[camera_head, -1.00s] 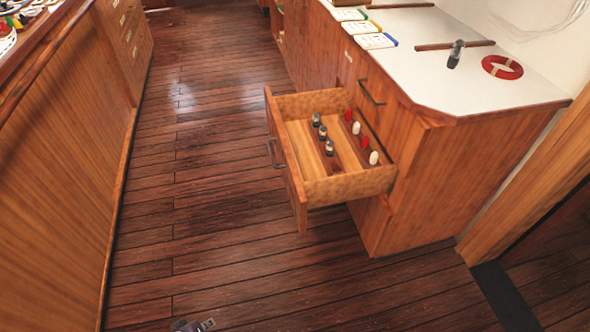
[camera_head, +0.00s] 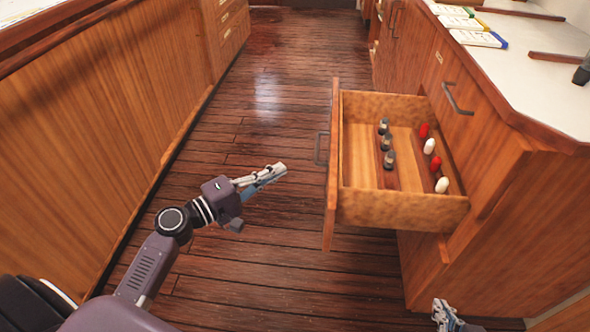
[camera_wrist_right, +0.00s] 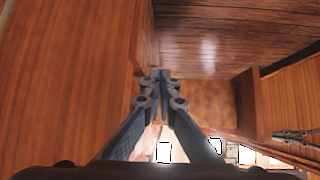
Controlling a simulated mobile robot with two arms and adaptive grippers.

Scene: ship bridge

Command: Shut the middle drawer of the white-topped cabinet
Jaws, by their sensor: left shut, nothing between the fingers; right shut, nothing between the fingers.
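The open drawer (camera_head: 400,208) sticks out leftward from the white-topped cabinet (camera_head: 490,210), below a closed front with a dark handle. Its wooden front (camera_head: 332,165) has a dark handle (camera_head: 321,148) on the outer face. My left gripper (camera_head: 282,171) is shut and empty, left of that front with a gap between them. My right gripper (camera_head: 440,306) is shut and empty, low in the head view, nearer than the drawer and by the cabinet's near end. Its closed fingers (camera_wrist_right: 161,78) also show in the right wrist view, with the drawer's wooden side beyond them.
Several dark-topped bottles (camera_head: 386,142) and red and white items (camera_head: 429,146) stand in the drawer. Booklets (camera_head: 470,38) and a dark object (camera_head: 582,72) lie on the white top. A long wooden counter (camera_head: 110,130) stands left. The plank floor (camera_head: 255,110) between is clear.

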